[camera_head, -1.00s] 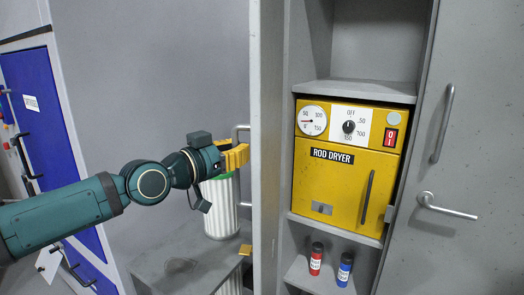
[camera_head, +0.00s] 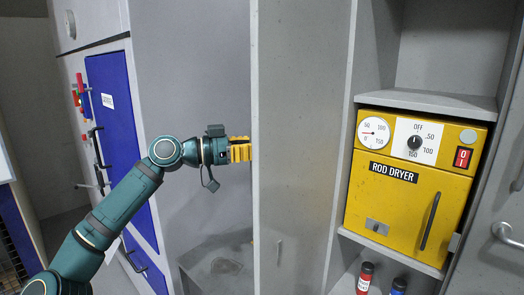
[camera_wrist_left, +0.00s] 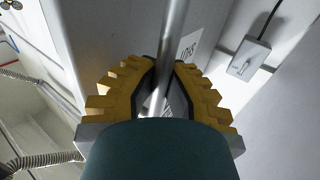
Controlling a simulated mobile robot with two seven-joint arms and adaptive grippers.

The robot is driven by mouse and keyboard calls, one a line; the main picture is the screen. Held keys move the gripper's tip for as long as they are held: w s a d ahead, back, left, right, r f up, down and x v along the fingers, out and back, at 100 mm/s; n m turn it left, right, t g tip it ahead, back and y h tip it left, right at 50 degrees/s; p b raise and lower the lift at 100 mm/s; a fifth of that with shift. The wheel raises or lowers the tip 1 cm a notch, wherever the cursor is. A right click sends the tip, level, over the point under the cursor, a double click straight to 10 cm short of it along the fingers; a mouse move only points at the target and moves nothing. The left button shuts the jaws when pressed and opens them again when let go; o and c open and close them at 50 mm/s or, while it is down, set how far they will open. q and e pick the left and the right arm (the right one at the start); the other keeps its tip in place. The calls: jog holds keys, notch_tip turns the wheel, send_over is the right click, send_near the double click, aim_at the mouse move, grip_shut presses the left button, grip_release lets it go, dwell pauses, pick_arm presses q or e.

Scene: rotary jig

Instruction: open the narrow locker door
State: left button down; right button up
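The narrow locker door (camera_head: 295,150) is a grey panel standing open, its inner face toward me in the head view. My left gripper (camera_head: 248,150) is at its free edge, on the far side of the panel, with the fingertips partly hidden by that edge. In the left wrist view a round metal bar, the door handle (camera_wrist_left: 174,35), runs between the yellow fingers of my left gripper (camera_wrist_left: 166,75), which close in on both sides of it. The outer face carries a white label (camera_wrist_left: 190,47). My right gripper is not in view.
The open locker holds a yellow rod dryer (camera_head: 410,185) on a shelf, with a red bottle (camera_head: 366,278) and a blue bottle (camera_head: 398,287) below. A grey door with handles is at the right edge. A blue door (camera_head: 120,140) stands behind my left arm.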

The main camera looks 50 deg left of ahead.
pick_arm(q)
jog(key=shift+a, duration=0.3)
jog(key=shift+r, duration=0.1)
jog(key=c, duration=1)
grip_release()
jog(key=shift+s, duration=0.3)
jog(key=shift+w, duration=0.1)
jog(key=v, duration=1.2)
